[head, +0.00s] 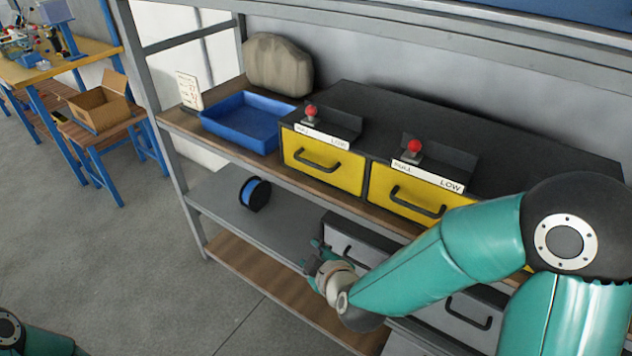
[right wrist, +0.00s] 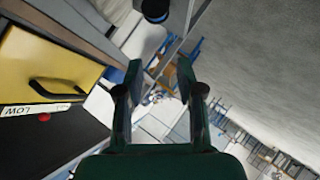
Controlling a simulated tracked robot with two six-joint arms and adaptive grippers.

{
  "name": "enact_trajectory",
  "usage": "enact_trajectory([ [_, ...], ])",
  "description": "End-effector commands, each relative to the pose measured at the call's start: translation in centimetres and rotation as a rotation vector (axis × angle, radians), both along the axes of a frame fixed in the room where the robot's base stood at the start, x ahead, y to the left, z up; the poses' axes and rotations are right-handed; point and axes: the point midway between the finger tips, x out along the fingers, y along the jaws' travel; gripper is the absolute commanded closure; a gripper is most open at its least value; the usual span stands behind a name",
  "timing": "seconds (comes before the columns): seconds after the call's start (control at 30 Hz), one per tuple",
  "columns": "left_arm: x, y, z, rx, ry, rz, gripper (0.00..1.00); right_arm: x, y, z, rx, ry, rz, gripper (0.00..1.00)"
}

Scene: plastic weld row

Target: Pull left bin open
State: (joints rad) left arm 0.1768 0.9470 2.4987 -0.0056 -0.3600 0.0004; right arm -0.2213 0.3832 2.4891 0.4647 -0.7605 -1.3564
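The left bin (head: 322,165) has a yellow front with a black handle and a LOW label. It sits flush in a black cabinet on the upper shelf and looks closed. A matching right bin (head: 415,198) is beside it. My right gripper (head: 318,258) is below the left bin's front, in front of the lower shelf, apart from the handle. In the right wrist view its fingers (right wrist: 160,68) are spread with nothing between them. A yellow bin front (right wrist: 45,65) with a black handle shows at left there; I cannot tell which bin. My left gripper is out of view.
Red knobs (head: 310,111) stand on the cabinet above the bins. A blue tray (head: 243,120) sits left of the cabinet. A blue-black spool (head: 255,194) and grey drawers (head: 352,240) are on the lower shelf. The floor (head: 110,240) at left is open.

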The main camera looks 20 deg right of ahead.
Motion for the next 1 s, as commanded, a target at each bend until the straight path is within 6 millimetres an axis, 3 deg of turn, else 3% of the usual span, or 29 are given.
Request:
enact_trajectory([
  [0.03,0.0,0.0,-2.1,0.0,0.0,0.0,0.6,0.6,-0.2,2.0,-0.097,-0.105,0.029,0.63],
  [0.2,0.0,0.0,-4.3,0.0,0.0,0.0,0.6,0.5,-1.4,9.0,-0.398,-0.32,0.058,0.63],
  [0.37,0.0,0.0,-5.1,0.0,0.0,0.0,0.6,-0.3,-2.4,12.4,-0.556,-0.399,0.049,0.63],
  [0.67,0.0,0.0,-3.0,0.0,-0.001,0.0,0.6,0.1,-2.9,13.9,-0.62,-0.406,0.038,0.63],
  [1.0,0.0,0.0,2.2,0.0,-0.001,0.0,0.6,1.6,-3.1,13.9,-0.631,-0.402,0.037,0.63],
])
